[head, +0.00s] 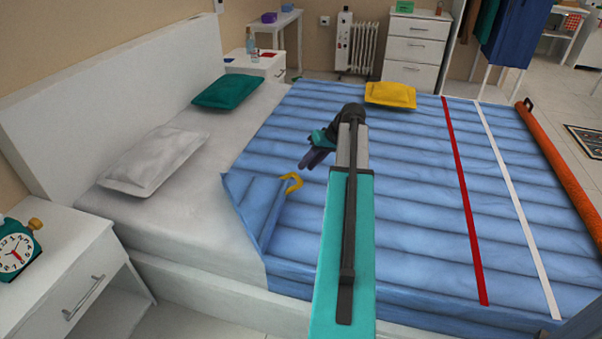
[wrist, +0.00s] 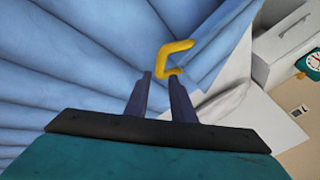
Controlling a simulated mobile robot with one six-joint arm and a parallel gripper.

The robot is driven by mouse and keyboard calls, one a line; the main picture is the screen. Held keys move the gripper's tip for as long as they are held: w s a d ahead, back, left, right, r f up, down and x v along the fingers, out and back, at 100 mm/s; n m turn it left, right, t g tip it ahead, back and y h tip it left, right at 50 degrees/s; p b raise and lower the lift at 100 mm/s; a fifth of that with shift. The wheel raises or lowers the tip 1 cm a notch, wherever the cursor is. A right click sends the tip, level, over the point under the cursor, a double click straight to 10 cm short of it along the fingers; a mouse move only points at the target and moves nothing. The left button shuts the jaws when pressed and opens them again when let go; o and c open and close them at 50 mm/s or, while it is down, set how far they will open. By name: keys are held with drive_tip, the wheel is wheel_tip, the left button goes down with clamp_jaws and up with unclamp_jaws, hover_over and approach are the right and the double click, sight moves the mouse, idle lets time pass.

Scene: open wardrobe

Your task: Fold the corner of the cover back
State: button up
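The blue quilted cover (head: 400,155) lies over the bed. Its near corner by the pillows is turned back as a flap (head: 255,205) on the cover, leaving white sheet bare beside it. A yellow loop handle (head: 292,183) sits at the flap's edge and also shows in the wrist view (wrist: 172,56). My gripper (head: 308,162) is above the cover, just beyond the handle in the head view.
A grey-white pillow (head: 152,160) and a green pillow (head: 226,90) lie at the headboard (head: 120,85). A yellow cushion (head: 390,95) is on the cover's far side. A nightstand (head: 65,260) with a clock (head: 15,248) stands at the near left. The cover's middle is clear.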

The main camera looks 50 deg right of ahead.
drive_tip(key=shift+x, duration=2.85)
clamp_jaws()
drive_tip(key=shift+w+d, duration=0.1)
drive_tip(key=shift+d, duration=0.2)
drive_tip(key=shift+a+r, duration=0.1)
drive_tip(key=shift+a, duration=0.1)
drive_tip(key=shift+s+r, duration=0.1)
drive_tip(key=shift+s, duration=0.1)
